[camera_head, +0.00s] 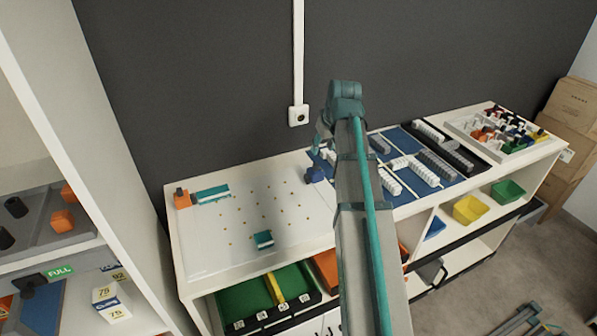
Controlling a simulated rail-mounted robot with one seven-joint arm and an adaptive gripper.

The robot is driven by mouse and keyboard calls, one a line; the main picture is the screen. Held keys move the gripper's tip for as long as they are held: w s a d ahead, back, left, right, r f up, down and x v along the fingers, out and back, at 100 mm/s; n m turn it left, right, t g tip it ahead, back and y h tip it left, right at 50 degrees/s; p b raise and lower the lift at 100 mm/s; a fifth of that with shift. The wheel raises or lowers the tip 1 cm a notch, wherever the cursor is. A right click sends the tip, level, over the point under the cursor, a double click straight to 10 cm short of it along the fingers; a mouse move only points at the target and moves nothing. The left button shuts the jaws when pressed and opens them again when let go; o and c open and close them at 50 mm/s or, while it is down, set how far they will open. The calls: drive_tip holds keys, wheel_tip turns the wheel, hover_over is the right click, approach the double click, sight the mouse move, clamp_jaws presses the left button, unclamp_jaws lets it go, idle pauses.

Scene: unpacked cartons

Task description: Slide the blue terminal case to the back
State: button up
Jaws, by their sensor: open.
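A small dark blue case (315,174) sits on the bench top, just left of my arm and at the right edge of the white perforated board. It is the likeliest blue terminal case, but it is too small to make out in detail. My gripper (319,146) points down a little above and behind it, partly hidden by my own arm. The jaws are open, and I see nothing held in them. Whether the fingers touch the case cannot be told. My arm also covers part of the bench right of the case.
The white board (215,245) bears a teal-and-white block (211,194), an orange block (182,199) and a small teal block (263,240). Right of my arm are blue mats with white and grey terminal rows (424,173) and a parts tray (497,129). The dark wall (210,90) bounds the back.

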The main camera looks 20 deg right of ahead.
sight(316, 164)
drive_tip(key=p+x, duration=0.2)
drive_tip(key=x, duration=0.8)
drive_tip(key=shift+d+f, duration=0.15)
drive_tip(key=shift+f, duration=0.15)
clamp_jaws()
